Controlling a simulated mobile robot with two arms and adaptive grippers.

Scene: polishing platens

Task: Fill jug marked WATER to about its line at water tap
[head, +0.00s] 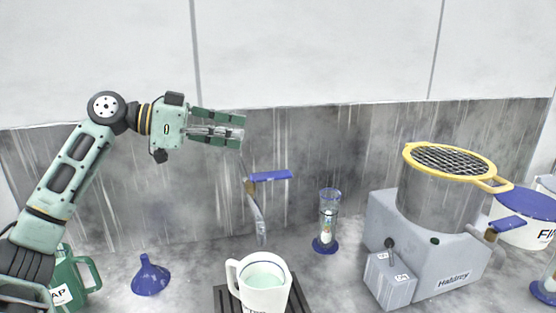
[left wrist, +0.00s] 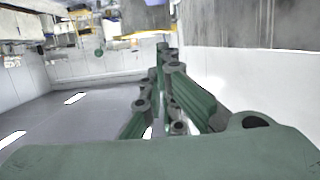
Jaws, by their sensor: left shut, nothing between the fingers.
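A white jug (head: 250,301) stands upright on a black slatted tray (head: 302,300) at the bottom middle of the head view. Pale green-tinted liquid shows inside it; its front label is mostly cut off by the picture's edge, and I cannot see a fill line. The water tap (head: 257,217) is on the wall above the jug, with a blue lever (head: 271,176) pointing right. I see no clear stream under its spout. My left gripper (head: 242,130) is shut and empty, above and left of the lever, apart from it. Its fingers also show in the left wrist view (left wrist: 166,55). My right gripper is out of view.
A green jug (head: 72,279) and blue funnel (head: 150,276) stand at the left. A grey machine (head: 434,255) with a yellow-rimmed sieve (head: 450,160) and a blue-lidded tub (head: 520,235) fill the right.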

